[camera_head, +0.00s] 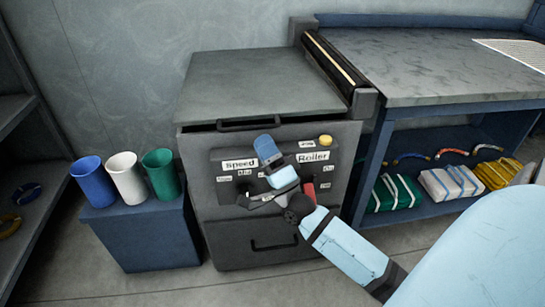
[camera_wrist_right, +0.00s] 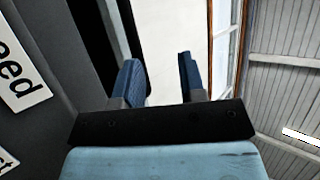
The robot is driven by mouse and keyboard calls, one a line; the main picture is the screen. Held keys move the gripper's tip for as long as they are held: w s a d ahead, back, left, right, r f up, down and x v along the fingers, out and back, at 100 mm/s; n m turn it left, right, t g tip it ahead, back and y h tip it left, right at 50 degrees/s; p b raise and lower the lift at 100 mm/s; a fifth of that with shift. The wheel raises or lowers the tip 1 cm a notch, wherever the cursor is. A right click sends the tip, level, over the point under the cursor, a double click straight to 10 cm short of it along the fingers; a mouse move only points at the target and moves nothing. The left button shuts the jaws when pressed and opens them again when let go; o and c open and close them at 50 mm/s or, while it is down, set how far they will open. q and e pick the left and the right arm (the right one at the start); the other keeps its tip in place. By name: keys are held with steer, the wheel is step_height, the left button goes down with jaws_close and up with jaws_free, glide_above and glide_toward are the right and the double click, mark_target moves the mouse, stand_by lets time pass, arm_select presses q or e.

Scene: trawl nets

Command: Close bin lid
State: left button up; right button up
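The bin is a grey cabinet (camera_head: 338,150) with a flat grey lid (camera_head: 260,85) on top. A dark gap shows below the lid's front edge, and a dark bar handle (camera_head: 250,124) sits at that edge. My right gripper (camera_head: 267,148) is in front of the bin's upper front, just below the handle, and hides part of the label panel. In the right wrist view its two blue fingers (camera_wrist_right: 158,80) are apart with nothing between them, pointing upward. I cannot tell whether it touches the bin. My left gripper is not in view.
A blue box (camera_head: 155,235) on the left bears a blue cup (camera_head: 92,182), a white cup (camera_head: 127,178) and a green cup (camera_head: 161,175). A workbench (camera_head: 440,65) stands right of the bin, with net bundles on its lower shelf (camera_head: 430,208). Shelving stands far left.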

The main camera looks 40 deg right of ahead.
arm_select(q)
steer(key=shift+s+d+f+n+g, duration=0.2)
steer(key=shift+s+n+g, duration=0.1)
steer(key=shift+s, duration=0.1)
arm_select(e)
steer(key=shift+v, duration=2.35)
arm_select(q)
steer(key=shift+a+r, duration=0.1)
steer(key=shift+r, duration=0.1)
